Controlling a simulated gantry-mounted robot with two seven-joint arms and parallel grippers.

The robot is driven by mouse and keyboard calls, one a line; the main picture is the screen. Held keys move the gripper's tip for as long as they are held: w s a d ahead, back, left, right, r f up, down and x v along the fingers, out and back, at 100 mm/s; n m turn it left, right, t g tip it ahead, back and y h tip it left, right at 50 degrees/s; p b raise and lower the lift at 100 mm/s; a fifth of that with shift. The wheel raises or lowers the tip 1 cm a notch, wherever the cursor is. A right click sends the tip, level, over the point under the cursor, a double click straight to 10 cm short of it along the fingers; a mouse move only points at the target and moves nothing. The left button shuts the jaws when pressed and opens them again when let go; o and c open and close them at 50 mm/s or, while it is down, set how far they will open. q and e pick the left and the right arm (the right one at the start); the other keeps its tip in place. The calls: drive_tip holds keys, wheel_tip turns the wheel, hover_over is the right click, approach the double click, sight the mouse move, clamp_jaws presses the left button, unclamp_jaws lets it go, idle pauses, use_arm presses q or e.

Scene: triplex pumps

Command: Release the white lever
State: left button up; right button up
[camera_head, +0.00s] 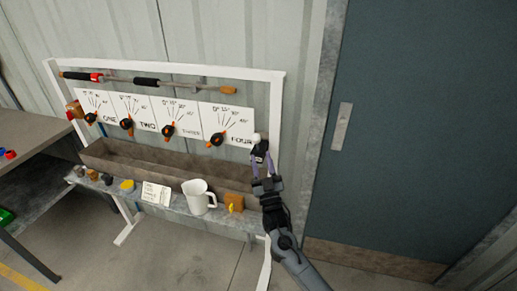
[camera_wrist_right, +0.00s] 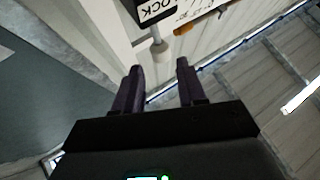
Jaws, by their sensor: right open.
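The white lever (camera_head: 257,138) is a small pale knob at the right end of the white panel frame, beside a black label. My right gripper (camera_head: 262,166) is just below the lever in the head view. In the right wrist view, the gripper's (camera_wrist_right: 160,72) two purple fingers are apart with nothing between them. The lever appears clear of both fingers. My left gripper is not in view.
Several dial cards with orange-black knobs (camera_head: 216,139) line the panel left of the lever. A brown trough (camera_head: 150,170) runs below them. A white jug (camera_head: 198,196) and an orange block (camera_head: 234,202) stand on the lower shelf. A dark door (camera_head: 420,130) is on the right.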

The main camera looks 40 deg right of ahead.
drive_tip(key=shift+v, duration=1.4)
